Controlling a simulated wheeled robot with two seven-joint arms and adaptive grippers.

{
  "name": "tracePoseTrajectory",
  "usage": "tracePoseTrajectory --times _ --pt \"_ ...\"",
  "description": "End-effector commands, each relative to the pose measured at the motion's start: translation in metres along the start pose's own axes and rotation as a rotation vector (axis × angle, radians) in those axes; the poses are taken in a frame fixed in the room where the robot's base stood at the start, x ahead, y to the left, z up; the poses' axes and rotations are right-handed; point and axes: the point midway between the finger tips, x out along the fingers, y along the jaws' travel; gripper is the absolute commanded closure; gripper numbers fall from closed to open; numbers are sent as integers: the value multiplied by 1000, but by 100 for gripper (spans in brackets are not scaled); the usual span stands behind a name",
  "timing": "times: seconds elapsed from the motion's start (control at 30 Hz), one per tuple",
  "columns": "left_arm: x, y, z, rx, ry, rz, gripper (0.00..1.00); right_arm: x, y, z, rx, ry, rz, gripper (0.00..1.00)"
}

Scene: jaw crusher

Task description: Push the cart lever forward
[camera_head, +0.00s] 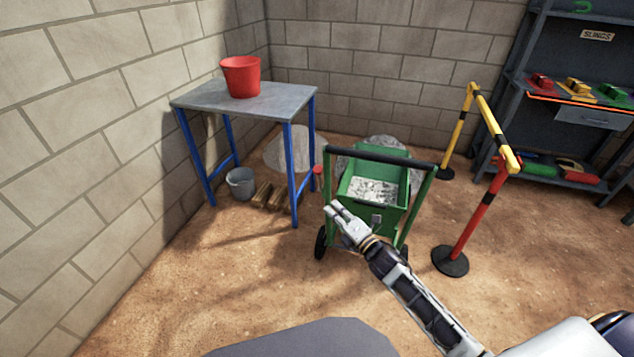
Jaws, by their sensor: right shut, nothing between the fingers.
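The green cart (408,205) stands on the dirt floor near the middle of the view, with grey rubble in its bin and a black push handle (380,160) across its near top. A small red knob (318,170) shows at the cart's left side and looks like the end of its lever; the rest of the lever is hard to make out. My right gripper (333,210) is shut and empty in front of the cart's left part, pointing up and left. In the picture its tips are below the red knob and apart from it. My left gripper is not in view.
A blue-legged table (270,100) with a red bucket (240,77) stands left of the cart. A grey bucket (240,183) is under it. A yellow and red barrier (480,210) stands close on the right. Shelves (575,125) are behind it. The left foreground floor is clear.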

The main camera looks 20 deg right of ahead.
Motion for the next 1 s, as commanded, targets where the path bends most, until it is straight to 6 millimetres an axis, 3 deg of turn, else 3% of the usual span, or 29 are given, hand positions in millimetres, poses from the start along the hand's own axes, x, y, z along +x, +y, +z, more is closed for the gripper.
tracePoseTrajectory --times 0.3,1.0 --pt "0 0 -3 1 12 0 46 0 2 -1 167 6 10 100" --pt "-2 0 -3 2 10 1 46 10 2 -1 172 5 11 100"
